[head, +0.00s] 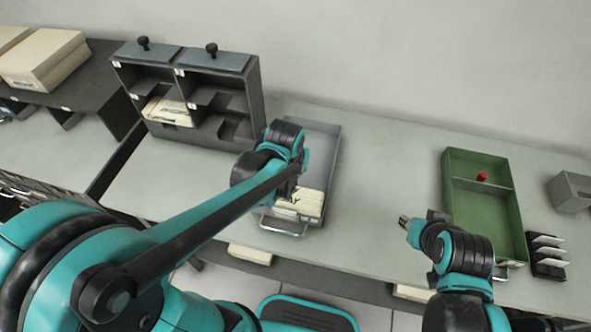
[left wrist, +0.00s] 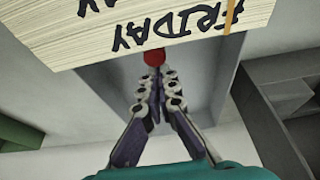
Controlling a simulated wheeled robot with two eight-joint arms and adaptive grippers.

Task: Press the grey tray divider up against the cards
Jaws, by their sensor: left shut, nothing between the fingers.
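The long grey tray (head: 318,140) stands on the counter in the head view, with a pack of cream cards (head: 300,203) at its near end. In the left wrist view the cards (left wrist: 185,22) fill the top, their edges marked FRIDAY in black. A red knob (left wrist: 154,57) shows against the card pack; I take it for the divider's knob, but the plate itself is not clear. My left gripper (left wrist: 168,76) is shut and empty, its tips just by the knob; contact cannot be told. In the head view my left arm hides the fingers and divider. My right gripper (head: 404,220) is over the counter, beside the green tray.
The green tray (head: 487,208) at the right has a divider with its own red knob (head: 482,177). A dark pigeonhole cabinet (head: 258,95) stands left of the grey tray. A small black rack (head: 547,255) and grey box (head: 571,192) are far right. Counter between the trays is clear.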

